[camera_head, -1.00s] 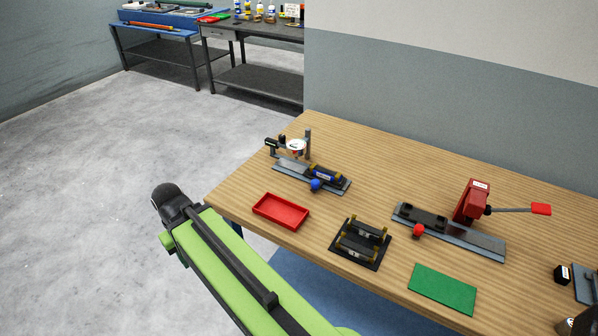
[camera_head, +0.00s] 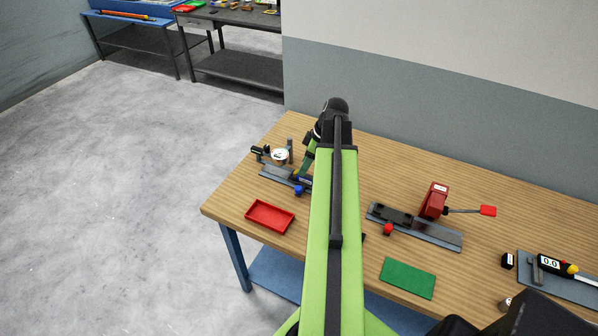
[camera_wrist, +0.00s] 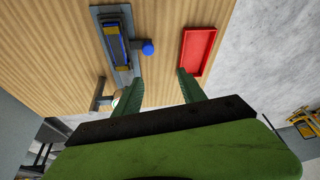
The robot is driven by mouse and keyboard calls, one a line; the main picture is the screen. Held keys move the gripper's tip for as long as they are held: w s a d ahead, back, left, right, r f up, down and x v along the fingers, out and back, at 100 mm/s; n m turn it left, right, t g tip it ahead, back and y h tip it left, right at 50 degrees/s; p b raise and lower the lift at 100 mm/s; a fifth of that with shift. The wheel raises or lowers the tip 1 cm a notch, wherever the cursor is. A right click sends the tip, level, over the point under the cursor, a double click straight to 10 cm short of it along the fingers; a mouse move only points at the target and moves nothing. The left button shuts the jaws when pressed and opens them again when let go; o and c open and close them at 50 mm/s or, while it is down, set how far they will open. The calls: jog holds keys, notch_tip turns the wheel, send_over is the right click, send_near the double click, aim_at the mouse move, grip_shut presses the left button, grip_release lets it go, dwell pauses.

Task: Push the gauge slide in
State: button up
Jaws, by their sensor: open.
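The gauge slide is a dark carriage with a blue block and yellow ends (camera_wrist: 117,45), with a blue knob (camera_head: 298,190) on its side. It sits on a grey rail (camera_head: 276,174) at the table's left; my arm hides its right part in the head view. A round white dial gauge (camera_head: 280,156) stands at the rail's left end, apart from the carriage. My gripper (camera_wrist: 160,75) is open and empty above the table. In the wrist view its fingertips lie below the blue knob (camera_wrist: 148,47), one beside the rail, with the dial partly hidden behind a finger.
A red tray (camera_head: 269,216) lies in front of the rail, near the other finger in the wrist view. A red toggle clamp (camera_head: 433,200), green mat (camera_head: 408,278) and digital caliper (camera_head: 552,265) are farther right. A wall runs behind the table.

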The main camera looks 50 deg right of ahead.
jog(key=s+d+r, duration=0.2)
jog(key=s+d, duration=0.1)
jog(key=d, duration=0.1)
jog(key=b, duration=1.6)
send_near(299, 188)
jog(key=shift+n+t, duration=0.3)
jog(key=x, duration=0.9)
jog(key=shift+s+f, duration=0.2)
jog(key=shift+s, duration=0.05)
jog(key=shift+r, duration=0.1)
grip_shut()
